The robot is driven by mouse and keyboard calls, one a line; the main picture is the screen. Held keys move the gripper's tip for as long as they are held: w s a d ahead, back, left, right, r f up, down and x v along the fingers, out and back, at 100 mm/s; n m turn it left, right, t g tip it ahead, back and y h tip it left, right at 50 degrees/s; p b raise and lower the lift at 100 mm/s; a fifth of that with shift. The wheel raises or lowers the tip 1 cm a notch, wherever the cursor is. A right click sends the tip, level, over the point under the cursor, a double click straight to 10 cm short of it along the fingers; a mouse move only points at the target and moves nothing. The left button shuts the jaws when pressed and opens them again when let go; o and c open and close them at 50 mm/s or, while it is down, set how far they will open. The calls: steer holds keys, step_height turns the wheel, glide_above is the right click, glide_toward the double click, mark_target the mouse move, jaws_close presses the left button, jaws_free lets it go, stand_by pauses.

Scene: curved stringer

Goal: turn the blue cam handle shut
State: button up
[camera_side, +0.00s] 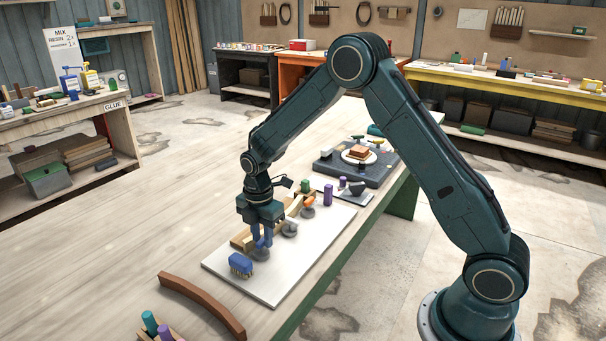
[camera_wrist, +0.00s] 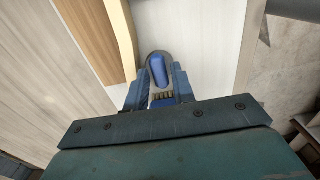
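The blue cam handle (camera_wrist: 158,70) sits on a round grey cam (camera_wrist: 150,58) on the white board (camera_wrist: 215,50). In the side view the grey cam (camera_side: 260,253) shows below my fingers, and the handle is mostly hidden by them. My gripper (camera_side: 262,240) points down just over this cam. In the wrist view my gripper's two blue fingers (camera_wrist: 160,80) are apart, one on each side of the handle's near end. I see no clear contact with the handle. A pale curved strip (camera_wrist: 122,40) runs left of the cam, against a tan wooden form (camera_wrist: 92,35).
A blue block with tan bristles (camera_side: 240,265) stands on the board close to my fingers. Other grey cams (camera_side: 289,229) and a purple cylinder (camera_side: 328,194) are farther along. A brown curved piece (camera_side: 203,305) lies in front. The bench left of the board is clear.

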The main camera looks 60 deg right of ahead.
jaws_close()
steer(key=shift+m, duration=0.4)
steer(key=m, duration=0.6)
steer(key=shift+m, duration=0.4)
steer(key=m, duration=0.5)
steer(key=shift+r+m, duration=0.1)
steer(key=shift+m, duration=0.2)
steer(key=m, duration=0.4)
steer(key=shift+m, duration=0.4)
